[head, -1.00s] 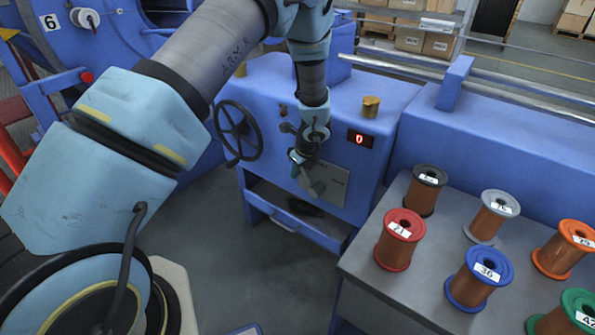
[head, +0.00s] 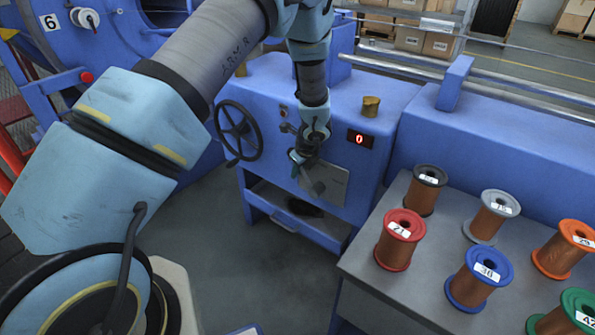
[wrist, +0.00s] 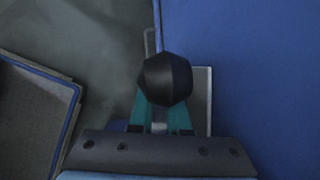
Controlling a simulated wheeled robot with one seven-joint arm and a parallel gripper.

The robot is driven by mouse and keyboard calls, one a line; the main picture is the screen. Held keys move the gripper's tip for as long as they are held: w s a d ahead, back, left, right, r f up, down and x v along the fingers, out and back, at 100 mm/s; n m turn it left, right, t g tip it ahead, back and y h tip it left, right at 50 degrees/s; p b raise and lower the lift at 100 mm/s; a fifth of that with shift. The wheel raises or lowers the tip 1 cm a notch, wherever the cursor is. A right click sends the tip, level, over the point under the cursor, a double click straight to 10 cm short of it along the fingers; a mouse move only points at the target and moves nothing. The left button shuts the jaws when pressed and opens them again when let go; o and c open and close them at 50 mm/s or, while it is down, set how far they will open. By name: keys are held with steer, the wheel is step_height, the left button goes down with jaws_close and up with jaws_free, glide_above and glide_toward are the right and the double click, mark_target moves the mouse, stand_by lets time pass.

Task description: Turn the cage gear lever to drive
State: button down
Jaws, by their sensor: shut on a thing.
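The cage gear lever shows as a black faceted knob (wrist: 165,79) in the wrist view, between the teal fingertips of my gripper (wrist: 162,108). My gripper is shut on it. In the head view my gripper (head: 299,165) is at the front of the blue gearbox housing (head: 275,115), by a grey plate (head: 328,185). A dark, blurred piece beside the fingers, over that plate, may be the lever's end. The lever's shaft and pivot are mostly hidden by my gripper and wrist. Any position marks on the plate are too small to read.
A black handwheel (head: 238,131) is left of the lever. A red display (head: 359,139) reads 0, below a brass knob (head: 371,106). A grey table (head: 400,275) with several wire spools stands at the right. The floor in front of the housing is clear.

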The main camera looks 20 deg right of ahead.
steer(key=shift+d, duration=0.1)
steer(key=t+b, duration=0.1)
steer(key=b, duration=0.1)
steer(key=s+t+y+b, duration=0.1)
steer(key=b, duration=0.2)
steer(key=shift+s+d+r, duration=0.25)
steer(key=shift+d+r, duration=0.15)
steer(key=shift+s+d+r+m+t+y+b, duration=0.15)
steer(key=shift+s+r+t+y+b, duration=0.15)
steer(key=shift+t+b, duration=0.25)
steer(key=shift+s+d+r+m+t+y+b, duration=0.15)
steer(key=shift+s+r+t+y+b, duration=0.2)
steer(key=shift+t, duration=0.3)
steer(key=shift+s+d+r+t+y+b, duration=0.25)
steer(key=shift+s+t+y, duration=0.1)
steer(key=shift+t, duration=0.3)
steer(key=shift+s+d+r+t+y+b, duration=0.1)
steer(key=shift+s+r+t+y+b, duration=0.15)
steer(key=shift+t, duration=0.4)
